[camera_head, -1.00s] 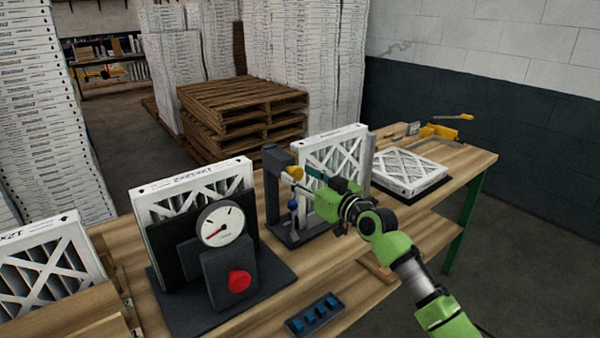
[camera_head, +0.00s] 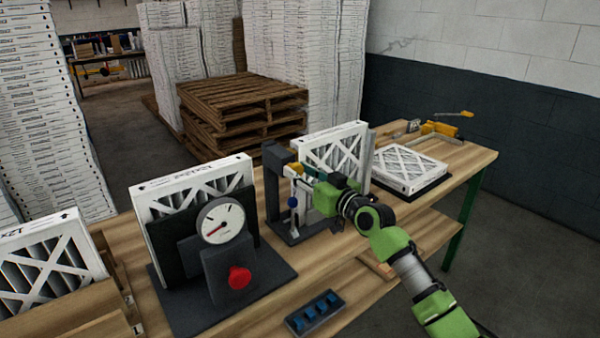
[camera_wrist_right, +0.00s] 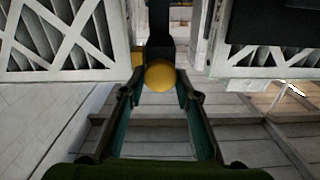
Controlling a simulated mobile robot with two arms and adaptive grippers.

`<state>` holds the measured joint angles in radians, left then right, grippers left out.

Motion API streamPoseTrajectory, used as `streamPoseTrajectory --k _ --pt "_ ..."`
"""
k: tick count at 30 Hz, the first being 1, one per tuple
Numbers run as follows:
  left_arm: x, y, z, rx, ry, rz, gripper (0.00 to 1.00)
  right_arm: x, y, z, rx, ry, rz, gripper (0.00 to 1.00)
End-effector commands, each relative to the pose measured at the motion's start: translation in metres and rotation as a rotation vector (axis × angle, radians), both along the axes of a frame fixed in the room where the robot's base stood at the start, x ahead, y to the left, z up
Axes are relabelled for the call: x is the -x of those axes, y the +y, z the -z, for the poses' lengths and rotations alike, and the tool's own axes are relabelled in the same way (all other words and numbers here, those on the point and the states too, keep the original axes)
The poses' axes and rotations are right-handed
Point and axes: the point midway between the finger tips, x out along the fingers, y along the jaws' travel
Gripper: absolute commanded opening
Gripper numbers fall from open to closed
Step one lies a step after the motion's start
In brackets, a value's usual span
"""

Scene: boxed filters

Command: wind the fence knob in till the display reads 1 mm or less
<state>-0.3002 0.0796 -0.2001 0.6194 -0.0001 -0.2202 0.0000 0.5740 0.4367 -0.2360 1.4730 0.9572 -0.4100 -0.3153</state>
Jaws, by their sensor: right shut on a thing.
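A yellow knob (camera_wrist_right: 160,76) sits between the two fingers of my right gripper (camera_wrist_right: 160,88) in the wrist view, and the fingers are shut on it. In the head view my right gripper (camera_head: 306,178) reaches from the right to a dark upright stand (camera_head: 272,180); the knob there is mostly hidden. A white round dial (camera_head: 221,221) with a red needle stands on a dark block left of the stand. No digital reading can be made out. I cannot tell from its look whether the yellow knob is the fence knob. My left gripper is not in view.
A red knob (camera_head: 239,277) is on the dial block. A tray with blue pieces (camera_head: 315,313) lies at the bench front. Filters (camera_head: 408,168) stand or lie along the bench.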

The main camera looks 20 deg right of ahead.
Motion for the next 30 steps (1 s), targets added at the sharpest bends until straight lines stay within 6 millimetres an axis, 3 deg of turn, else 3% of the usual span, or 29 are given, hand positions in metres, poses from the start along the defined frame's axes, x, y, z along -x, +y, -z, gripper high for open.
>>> streamPoseTrajectory --k 30 --pt "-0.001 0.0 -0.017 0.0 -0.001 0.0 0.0 -0.001 -0.003 0.002 -0.788 0.287 0.0 0.08"
